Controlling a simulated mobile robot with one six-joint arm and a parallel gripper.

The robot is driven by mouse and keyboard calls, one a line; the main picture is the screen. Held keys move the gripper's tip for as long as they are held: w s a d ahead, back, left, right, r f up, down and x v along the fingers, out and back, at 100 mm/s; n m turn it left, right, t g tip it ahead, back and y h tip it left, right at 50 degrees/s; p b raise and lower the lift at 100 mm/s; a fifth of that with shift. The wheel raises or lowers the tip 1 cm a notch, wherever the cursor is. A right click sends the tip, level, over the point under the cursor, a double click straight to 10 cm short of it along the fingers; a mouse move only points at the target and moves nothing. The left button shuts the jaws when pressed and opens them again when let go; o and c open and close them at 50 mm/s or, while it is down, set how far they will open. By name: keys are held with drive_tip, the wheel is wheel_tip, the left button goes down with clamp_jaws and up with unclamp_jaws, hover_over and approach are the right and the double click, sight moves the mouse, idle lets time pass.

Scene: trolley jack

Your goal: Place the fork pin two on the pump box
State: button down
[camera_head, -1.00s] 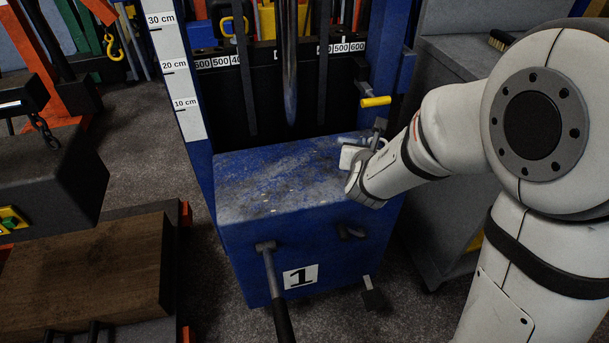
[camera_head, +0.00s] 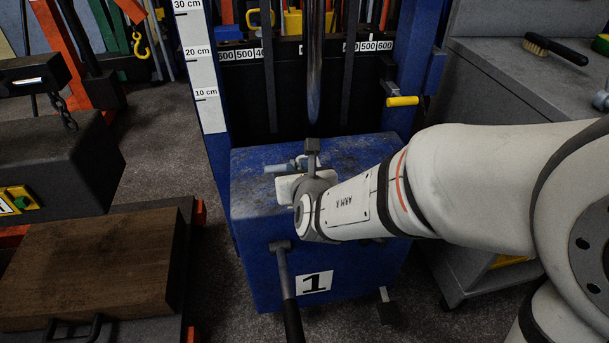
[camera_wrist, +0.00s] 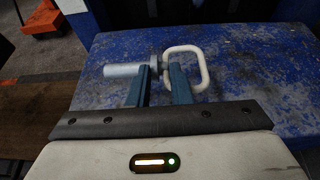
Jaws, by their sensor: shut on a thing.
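The pump box (camera_head: 258,175) is the blue, scuffed box with a "1" label on its front. It also fills the wrist view (camera_wrist: 235,65). My gripper (camera_wrist: 160,78) is over its top and shut on the fork pin, a light grey rod (camera_wrist: 122,71) with a pale ring handle (camera_wrist: 205,65). The pin lies crosswise, its rod end pointing left. In the head view the pin (camera_head: 277,168) shows just left of my gripper (camera_head: 300,165). I cannot tell whether the pin touches the box top.
A black-gripped lever (camera_head: 287,290) sticks out in front. A grey workbench (camera_head: 510,75) stands at right, a wooden block (camera_head: 95,265) at left. The rear box top is clear.

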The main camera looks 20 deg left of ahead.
drive_tip(key=shift+f+b, duration=0.65)
drive_tip(key=shift+f, duration=1)
drive_tip(key=shift+f, duration=0.2)
drive_tip(key=c, duration=1.3)
unclamp_jaws()
drive_tip(key=shift+r, duration=0.1)
drive_tip(key=shift+r, duration=0.2)
drive_tip(key=b+v, duration=0.3)
drive_tip(key=v, duration=0.9)
drive_tip(key=shift+a, duration=0.1)
